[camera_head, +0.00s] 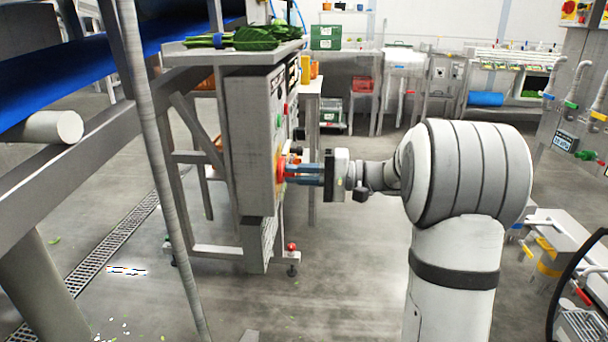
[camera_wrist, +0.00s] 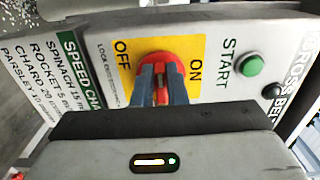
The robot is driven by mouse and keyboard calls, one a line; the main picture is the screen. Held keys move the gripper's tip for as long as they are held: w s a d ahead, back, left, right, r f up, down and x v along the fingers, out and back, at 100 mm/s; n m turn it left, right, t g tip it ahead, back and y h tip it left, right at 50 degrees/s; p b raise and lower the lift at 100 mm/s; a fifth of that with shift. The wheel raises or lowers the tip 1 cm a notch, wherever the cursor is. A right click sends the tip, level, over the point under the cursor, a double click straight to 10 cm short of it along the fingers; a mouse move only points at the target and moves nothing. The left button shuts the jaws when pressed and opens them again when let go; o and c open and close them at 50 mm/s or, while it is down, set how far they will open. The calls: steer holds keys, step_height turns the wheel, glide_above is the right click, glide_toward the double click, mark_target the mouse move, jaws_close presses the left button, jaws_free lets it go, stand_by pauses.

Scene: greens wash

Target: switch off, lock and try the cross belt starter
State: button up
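The starter is a grey box (camera_head: 252,140) on a metal stand, left of centre in the head view; its labelled face fills the wrist view. A red rotary switch (camera_wrist: 155,60) sits on a yellow plate (camera_wrist: 124,73) marked OFF on the left and ON on the right. My gripper (camera_wrist: 160,88) has its two blue-grey fingers on either side of the red handle and appears closed on it. The handle's exact pointing is partly hidden by the fingers. In the head view my gripper (camera_head: 290,172) reaches the red switch from the right. A green START button (camera_wrist: 250,64) is right of the plate.
A black button (camera_wrist: 272,90) is beside START. Leafy greens (camera_head: 250,38) lie on the shelf above the box. A blue belt (camera_head: 70,75) runs at the left. A panel with hanging hoses (camera_head: 570,120) stands at the right. Floor is open below my arm.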

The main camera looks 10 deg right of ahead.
steer(key=o, duration=0.4)
steer(key=shift+o, duration=0.2)
steer(key=p+v, duration=0.2)
steer(key=v, duration=0.6)
steer(key=shift+p, duration=0.3)
steer(key=shift+a, duration=0.1)
